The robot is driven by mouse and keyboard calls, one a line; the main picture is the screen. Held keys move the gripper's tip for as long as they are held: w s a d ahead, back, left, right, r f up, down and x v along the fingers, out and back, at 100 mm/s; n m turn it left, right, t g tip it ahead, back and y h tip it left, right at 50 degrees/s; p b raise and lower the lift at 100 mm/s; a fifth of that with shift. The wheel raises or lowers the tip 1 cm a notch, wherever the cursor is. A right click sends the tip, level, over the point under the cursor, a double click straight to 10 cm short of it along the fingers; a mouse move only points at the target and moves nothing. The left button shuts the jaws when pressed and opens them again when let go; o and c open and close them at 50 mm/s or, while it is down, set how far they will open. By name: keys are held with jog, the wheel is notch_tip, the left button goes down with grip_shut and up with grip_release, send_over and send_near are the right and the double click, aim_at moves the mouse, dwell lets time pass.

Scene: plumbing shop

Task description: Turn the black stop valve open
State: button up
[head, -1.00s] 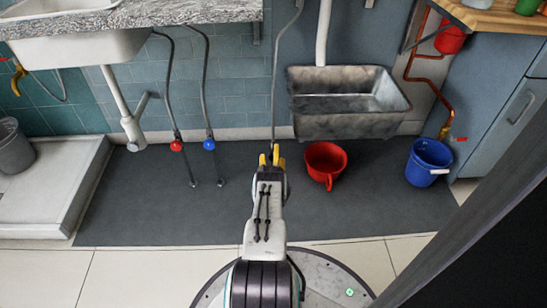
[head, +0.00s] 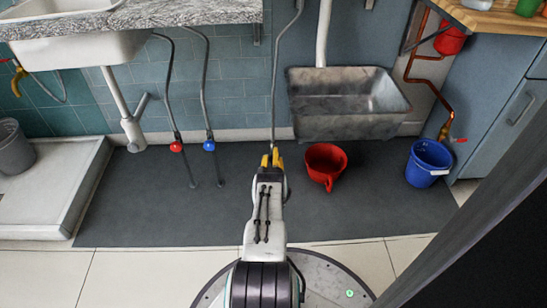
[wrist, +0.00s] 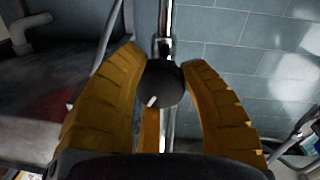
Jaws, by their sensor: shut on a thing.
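The black stop valve (wrist: 165,84) shows in the wrist view as a round dark knob on a shiny upright pipe (wrist: 164,22). A short pale mark sits near its lower left edge. My gripper (wrist: 165,75) has its yellow fingers on both sides of the knob and is shut on it. In the head view my gripper (head: 272,158) is at the foot of the thin grey supply line (head: 274,90) left of the metal trough sink. There the gripper hides the black knob.
A red-knobbed valve (head: 176,146) and a blue-knobbed valve (head: 209,145) stand to the left. A red bucket (head: 326,165) is close on the right, under the metal sink (head: 350,105). A blue bucket (head: 428,162) stands farther right. The grey mat is clear in front.

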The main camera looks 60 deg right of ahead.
jog(key=n, duration=0.4)
jog(key=shift+n, duration=0.3)
jog(key=o, duration=1.2)
jog(key=shift+a, duration=0.1)
jog(key=shift+f+v, duration=0.2)
jog(key=shift+v, duration=5.7)
jog(key=shift+s, duration=0.1)
